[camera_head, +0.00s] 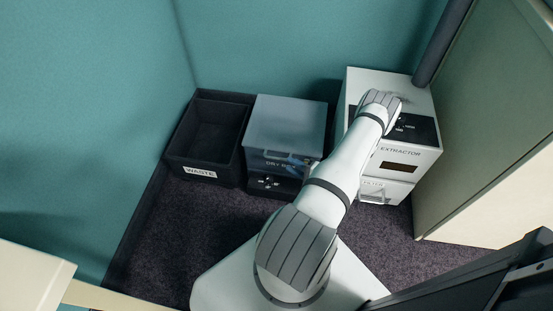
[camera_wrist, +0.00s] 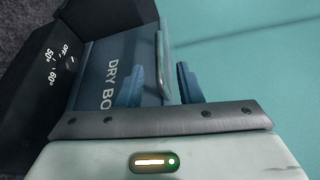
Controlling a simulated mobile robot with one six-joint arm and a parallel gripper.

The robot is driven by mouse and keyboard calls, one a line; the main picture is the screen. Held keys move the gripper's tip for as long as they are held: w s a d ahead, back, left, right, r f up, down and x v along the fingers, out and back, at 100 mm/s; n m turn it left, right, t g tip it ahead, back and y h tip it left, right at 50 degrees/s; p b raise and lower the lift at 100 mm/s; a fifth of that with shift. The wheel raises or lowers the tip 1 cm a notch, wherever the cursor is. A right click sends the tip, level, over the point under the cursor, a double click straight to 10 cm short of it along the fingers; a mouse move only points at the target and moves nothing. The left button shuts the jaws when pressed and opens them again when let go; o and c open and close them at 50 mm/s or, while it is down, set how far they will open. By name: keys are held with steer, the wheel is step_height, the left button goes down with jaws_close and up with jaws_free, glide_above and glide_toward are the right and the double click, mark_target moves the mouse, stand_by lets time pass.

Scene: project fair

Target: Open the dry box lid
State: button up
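The dry box (camera_head: 284,125) stands at the back wall between two other units, and its grey-blue lid looks closed. In the wrist view its front (camera_wrist: 100,70) shows part of the "DRY BO" label and a dark dial panel. A thin grey handle bar (camera_wrist: 163,45) sticks out from the lid's front. My gripper (camera_wrist: 162,84) is open, with one dark blue finger on each side of the handle and visible gaps to it. In the head view my arm hides part of the box's right front, and the fingers are barely visible there.
A black open waste bin (camera_head: 178,151) stands left of the dry box. The white extractor (camera_head: 424,153) stands close on its right, partly behind my arm. A beige panel (camera_head: 480,130) borders the right side. The dark carpet (camera_head: 160,245) in front is clear.

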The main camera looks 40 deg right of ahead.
mark_target(277, 158)
steer(key=b+x, duration=0.1)
steer(key=x, duration=0.6)
steer(key=shift+w+a+b, duration=0.1)
steer(key=shift+w+b, duration=0.15)
steer(key=shift+b, duration=0.05)
jaws_close()
stand_by(0.4)
